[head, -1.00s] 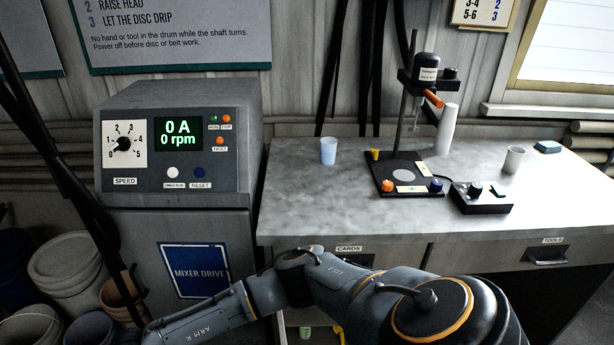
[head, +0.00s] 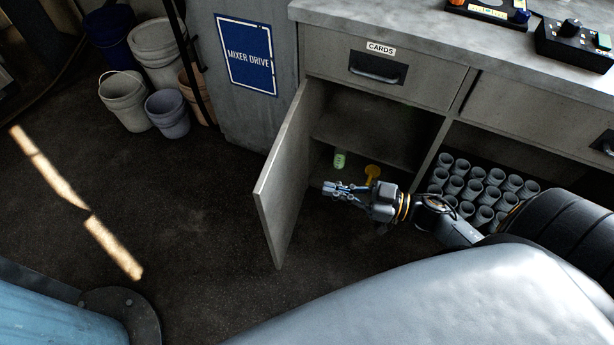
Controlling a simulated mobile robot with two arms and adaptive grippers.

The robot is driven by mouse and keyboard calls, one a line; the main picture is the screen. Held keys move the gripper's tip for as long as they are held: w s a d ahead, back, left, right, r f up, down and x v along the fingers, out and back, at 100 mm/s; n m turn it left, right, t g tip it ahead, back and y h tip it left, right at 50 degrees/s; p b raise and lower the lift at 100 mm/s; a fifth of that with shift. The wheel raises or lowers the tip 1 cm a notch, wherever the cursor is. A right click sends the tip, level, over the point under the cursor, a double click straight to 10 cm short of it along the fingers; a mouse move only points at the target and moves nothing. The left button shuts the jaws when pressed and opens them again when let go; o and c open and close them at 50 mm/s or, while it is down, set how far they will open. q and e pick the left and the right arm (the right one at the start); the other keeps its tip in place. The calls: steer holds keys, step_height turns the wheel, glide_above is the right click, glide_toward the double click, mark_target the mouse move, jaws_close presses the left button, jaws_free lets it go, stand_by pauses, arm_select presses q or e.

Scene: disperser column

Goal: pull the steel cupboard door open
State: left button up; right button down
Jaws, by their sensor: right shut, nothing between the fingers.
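The steel cupboard door (head: 285,178) stands wide open, swung out to the left from the cupboard under the CARDS drawer. My right gripper (head: 328,188) is in front of the cupboard opening, to the right of the door's inner face. Its fingers are shut with nothing between them and point left toward the door. A gap shows between the fingertips and the door. Inside the cupboard (head: 375,125) are a small green-capped container (head: 340,159) and a yellow funnel-like item (head: 372,171), partly hidden by the gripper. My left gripper is not in view.
The bench top (head: 400,25) and the CARDS drawer (head: 376,67) are above the cupboard. An open bay at the right holds several grey cups (head: 476,187). Buckets (head: 124,100) stand by the mixer drive cabinet (head: 222,110). The floor left of the door is clear.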

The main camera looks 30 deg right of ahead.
mark_target(269, 176)
steer(key=x, duration=1.1)
steer(key=shift+w+a+f+b, duration=0.15)
steer(key=shift+w+f+b, duration=0.1)
steer(key=shift+f+b, duration=0.1)
steer(key=shift+w+a, duration=0.4)
steer(key=shift+a, duration=0.05)
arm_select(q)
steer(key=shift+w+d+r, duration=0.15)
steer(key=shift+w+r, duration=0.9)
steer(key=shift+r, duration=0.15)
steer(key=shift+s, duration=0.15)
